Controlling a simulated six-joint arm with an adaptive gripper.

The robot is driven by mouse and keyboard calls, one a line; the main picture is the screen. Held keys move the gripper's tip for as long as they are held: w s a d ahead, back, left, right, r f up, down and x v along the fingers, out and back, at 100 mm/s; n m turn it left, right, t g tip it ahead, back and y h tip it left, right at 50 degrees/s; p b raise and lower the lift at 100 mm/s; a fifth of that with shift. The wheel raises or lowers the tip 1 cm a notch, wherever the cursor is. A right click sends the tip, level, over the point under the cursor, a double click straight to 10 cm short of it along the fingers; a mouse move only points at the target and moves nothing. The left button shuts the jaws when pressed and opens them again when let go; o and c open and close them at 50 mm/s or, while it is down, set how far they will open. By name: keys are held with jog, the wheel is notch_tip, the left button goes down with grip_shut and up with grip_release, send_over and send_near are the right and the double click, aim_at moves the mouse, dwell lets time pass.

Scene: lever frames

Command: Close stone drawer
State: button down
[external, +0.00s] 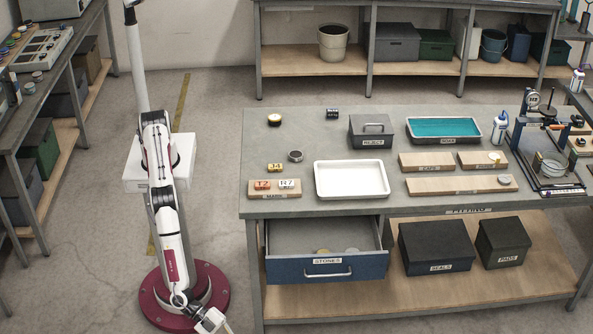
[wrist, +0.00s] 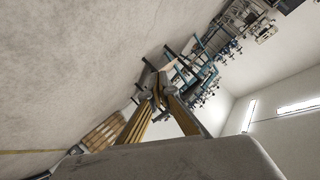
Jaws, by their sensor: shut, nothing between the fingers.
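The stone drawer (external: 290,270), with a blue front labelled STONES and a pale bar handle (external: 328,274), stands pulled out under the left part of the workbench. A few round, flat stones lie inside it. My gripper (wrist: 158,92) is shut and empty in the wrist view, its fingers meeting at the tips. In the external view the end of my arm is low at the bottom edge, left of the drawer and apart from it, with the fingertips cut off or too small to tell. The drawer does not show clearly in the wrist view.
The workbench (external: 350,118) carries a white tray (external: 351,193), a grey REJECT box (external: 370,140), a teal-lined tray and wooden label strips. Dark SEALS (external: 436,255) and PADS (external: 503,250) boxes sit on the lower shelf right of the drawer. Bare floor lies left of the bench.

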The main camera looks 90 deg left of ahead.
aim_at(277, 280)
jog(key=w+a+r+t+y, duration=0.1)
jog(key=a+r+t+y, duration=0.2)
jog(key=a+y, duration=0.3)
jog(key=w+a+r+t+y, duration=0.2)
jog(key=a+r+t+y, duration=0.2)
jog(key=a, duration=0.7)
notch_tip(277, 280, up, 2)
jog(key=shift+w+r+y, duration=0.2)
jog(key=shift+w+y, duration=0.05)
jog(key=shift+y, duration=0.65)
jog(key=shift+w+a, duration=0.1)
jog(key=x, duration=1)
jog(key=shift+a, duration=0.6)
jog(key=shift+a, duration=1.2)
